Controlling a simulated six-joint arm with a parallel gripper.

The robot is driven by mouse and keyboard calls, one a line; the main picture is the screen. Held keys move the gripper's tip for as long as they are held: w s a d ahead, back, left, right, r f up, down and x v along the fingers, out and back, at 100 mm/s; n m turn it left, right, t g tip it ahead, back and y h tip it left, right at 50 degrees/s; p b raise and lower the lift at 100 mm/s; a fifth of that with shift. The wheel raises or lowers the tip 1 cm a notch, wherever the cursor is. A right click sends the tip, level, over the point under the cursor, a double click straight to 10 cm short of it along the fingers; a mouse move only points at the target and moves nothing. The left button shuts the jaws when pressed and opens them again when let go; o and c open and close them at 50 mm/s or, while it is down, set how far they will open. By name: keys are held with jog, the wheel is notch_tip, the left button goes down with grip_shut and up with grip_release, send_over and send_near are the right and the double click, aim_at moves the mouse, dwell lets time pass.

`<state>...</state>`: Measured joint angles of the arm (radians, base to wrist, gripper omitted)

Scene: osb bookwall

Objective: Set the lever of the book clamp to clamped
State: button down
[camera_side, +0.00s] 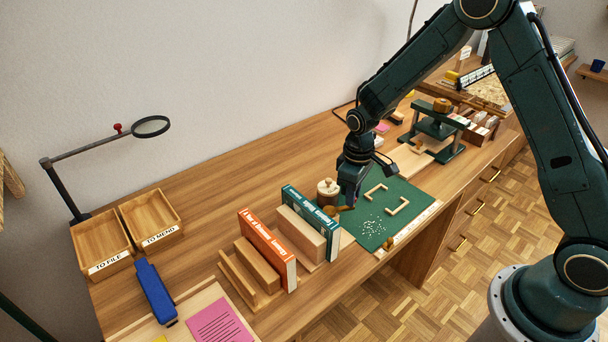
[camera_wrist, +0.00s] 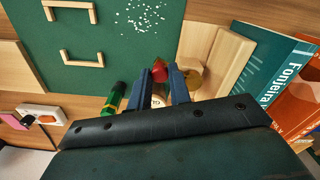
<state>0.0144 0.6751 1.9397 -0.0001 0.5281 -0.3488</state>
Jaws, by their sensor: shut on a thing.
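My gripper (camera_side: 350,202) points down at the left edge of the green mat, beside a round wooden piece (camera_side: 328,188). In the wrist view its two blue fingers (camera_wrist: 162,76) are shut on a red rounded piece (camera_wrist: 160,68). A pale, lettered surface (camera_wrist: 157,102) shows just behind it between the fingers. I cannot tell whether the red piece is the lever of the book clamp, and no lever setting is readable. A dark green press (camera_side: 437,130) with a wooden knob stands farther back.
The green mat (camera_side: 408,218) holds wooden handle-shaped pieces and white bits. An upright teal book (camera_side: 312,222) and orange book (camera_side: 268,250) with wooden blocks stand close on the left. A green bottle-like object (camera_wrist: 114,98) is beside the fingers. Two trays (camera_side: 102,248) sit far left.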

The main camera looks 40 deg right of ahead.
jog(key=shift+w+d+n, duration=0.25)
jog(key=shift+w+n, duration=0.4)
jog(key=shift+n, duration=0.45)
jog(key=c, duration=1.6)
grip_release()
jog(key=shift+r, duration=0.15)
notch_tip(320, 180, up, 14)
jog(key=shift+f, duration=0.2)
